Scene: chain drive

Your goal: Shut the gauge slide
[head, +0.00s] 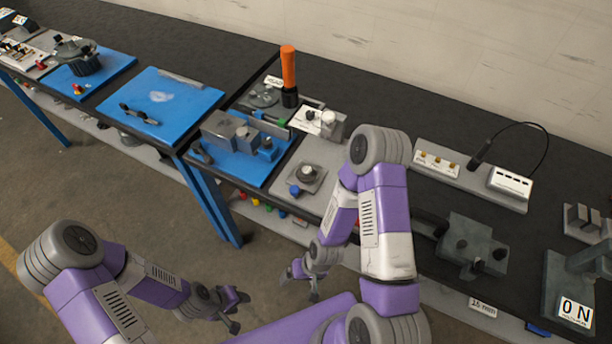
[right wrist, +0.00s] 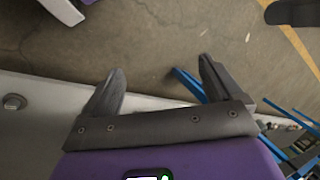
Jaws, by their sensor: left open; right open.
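A dark grey fixture (head: 472,245) with knobs and a bar on its left lies on the right part of the bench in the head view, above a "16 mm" label (head: 483,308). It may be the gauge slide; I cannot tell for sure, nor whether it is open or shut. My right gripper (head: 300,287) is open and empty in front of the bench, well left of that fixture; the right wrist view shows its spread fingers (right wrist: 160,75) over the floor. My left gripper (head: 236,311) is open and empty, lower left, also off the bench.
A blue plate with grey blocks (head: 240,134), an orange-handled tool (head: 288,75) and a knob plate (head: 307,175) stand mid-bench. A white panel with a cable (head: 470,176) is at the back. My right arm hides some bench.

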